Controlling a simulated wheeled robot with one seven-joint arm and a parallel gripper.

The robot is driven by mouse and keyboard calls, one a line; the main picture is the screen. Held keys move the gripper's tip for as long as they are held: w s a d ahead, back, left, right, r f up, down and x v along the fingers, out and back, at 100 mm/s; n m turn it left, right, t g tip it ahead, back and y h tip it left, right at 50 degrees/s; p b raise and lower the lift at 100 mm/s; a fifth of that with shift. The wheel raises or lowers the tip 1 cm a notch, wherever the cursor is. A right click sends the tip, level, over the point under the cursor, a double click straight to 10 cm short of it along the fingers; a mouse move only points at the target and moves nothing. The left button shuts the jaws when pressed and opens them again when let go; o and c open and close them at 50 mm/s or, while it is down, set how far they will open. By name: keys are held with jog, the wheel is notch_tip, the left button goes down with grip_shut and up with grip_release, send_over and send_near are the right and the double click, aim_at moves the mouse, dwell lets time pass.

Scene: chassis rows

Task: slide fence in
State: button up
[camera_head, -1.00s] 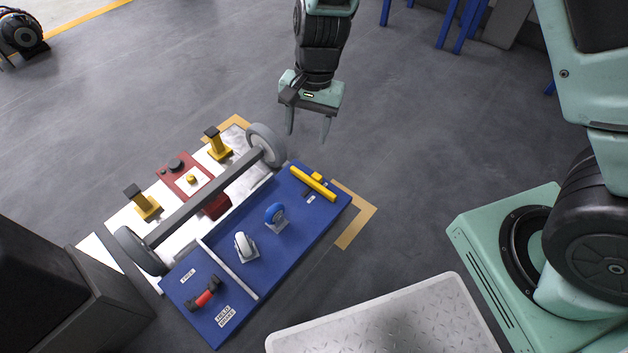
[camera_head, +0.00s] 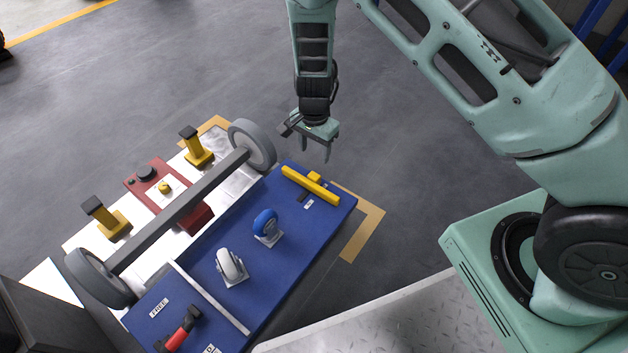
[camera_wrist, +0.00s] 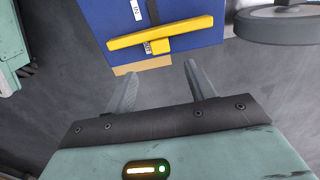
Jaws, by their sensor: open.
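The fence is most likely the yellow bar (camera_head: 311,186) with a small yellow block on its side, lying across the far right end of the blue board (camera_head: 300,237). In the wrist view the yellow bar (camera_wrist: 165,34) lies ahead of the fingers, with its block on the side toward me. A dark slot and a white label show beside it on the board. My gripper (camera_head: 316,157) points down, open and empty, just beyond that end of the board. In the wrist view my gripper (camera_wrist: 158,84) has its fingertips apart, short of the bar and not touching it.
Open floor lies beyond the board.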

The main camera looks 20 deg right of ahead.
aim_at(313, 177)
notch_tip(313, 177, down, 12)
jog(key=b, duration=0.6)
jog(key=shift+r, duration=0.1)
grip_shut()
jog(key=shift+s+a+r+p, duration=0.15)
jog(key=shift+s+a+p, duration=0.15)
jog(key=shift+p, duration=0.15)
jog(key=s+a+p, duration=0.1)
jog(key=a+p, duration=0.1)
jog(key=s+a+p, duration=0.1)
jog(key=a+p, duration=0.1)
jog(key=shift+s, duration=0.35)
jog(key=shift+s+a, duration=0.25)
jog(key=shift+a, duration=0.2)
